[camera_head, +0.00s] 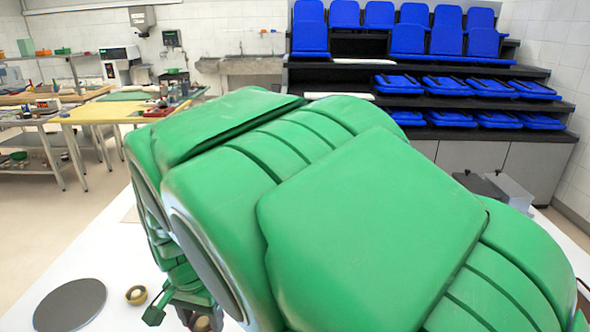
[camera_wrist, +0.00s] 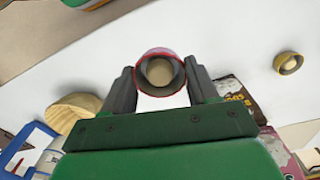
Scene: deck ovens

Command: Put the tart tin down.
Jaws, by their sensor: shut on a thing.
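The tart tin (camera_wrist: 160,70) is a small round tin with a reddish rim and a pale beige inside. In the wrist view it sits between the two dark fingers of my gripper (camera_wrist: 160,82), which is shut on it. In the head view my gripper (camera_head: 188,306) is low on the left, mostly hidden behind my green arm. I cannot tell whether the tin touches the white table (camera_wrist: 225,45) or is held above it.
A similar small round thing (camera_head: 136,295) and a grey disc (camera_head: 70,305) lie on the table at left.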

